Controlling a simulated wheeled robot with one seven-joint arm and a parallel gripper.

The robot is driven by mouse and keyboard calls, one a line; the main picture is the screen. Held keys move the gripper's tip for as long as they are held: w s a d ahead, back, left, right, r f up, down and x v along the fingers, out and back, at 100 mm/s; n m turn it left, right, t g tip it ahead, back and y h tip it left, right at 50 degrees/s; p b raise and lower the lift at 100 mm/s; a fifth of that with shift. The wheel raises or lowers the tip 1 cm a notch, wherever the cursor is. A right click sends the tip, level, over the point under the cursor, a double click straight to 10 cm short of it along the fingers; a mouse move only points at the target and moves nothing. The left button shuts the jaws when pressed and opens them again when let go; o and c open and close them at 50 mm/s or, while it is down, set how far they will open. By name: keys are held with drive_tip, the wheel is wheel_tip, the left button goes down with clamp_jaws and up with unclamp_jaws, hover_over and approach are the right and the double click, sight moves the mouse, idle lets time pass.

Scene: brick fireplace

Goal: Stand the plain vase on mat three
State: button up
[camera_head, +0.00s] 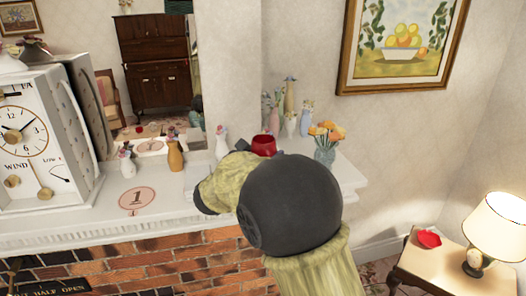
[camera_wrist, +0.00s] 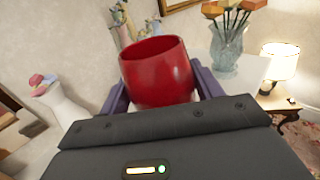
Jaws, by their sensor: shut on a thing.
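A plain red vase (camera_wrist: 158,75) is held upright between the two purple fingers of my gripper (camera_wrist: 163,92) in the wrist view. Its open mouth faces up and it looks empty of flowers. In the head view only the top of the red vase (camera_head: 264,144) shows, above the mantel's right part, behind my dark round arm joint. My arm hides its base, so I cannot tell whether it touches the shelf. A round mat marked 1 (camera_head: 137,198) lies bare on the white mantel (camera_head: 75,222), left of my arm. No mat marked three is visible.
A large clock (camera_head: 25,130) stands at the mantel's left. A tan vase (camera_head: 174,156) and a white vase (camera_head: 222,142) stand near the mirror. Several slim vases (camera_head: 290,122) and a glass vase of orange flowers (camera_head: 325,152) are at the right end. A lamp table (camera_head: 420,262) stands lower right.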

drive_tip(key=shift+f, duration=0.15)
drive_tip(key=o, duration=1.2)
drive_tip(key=shift+o, duration=0.2)
drive_tip(key=shift+s+a+b, duration=0.15)
drive_tip(key=shift+s+b, duration=0.1)
drive_tip(key=shift+b, duration=0.05)
drive_tip(key=b+v, duration=0.4)
drive_tip(key=v, duration=0.7)
drive_tip(key=shift+s, duration=0.2)
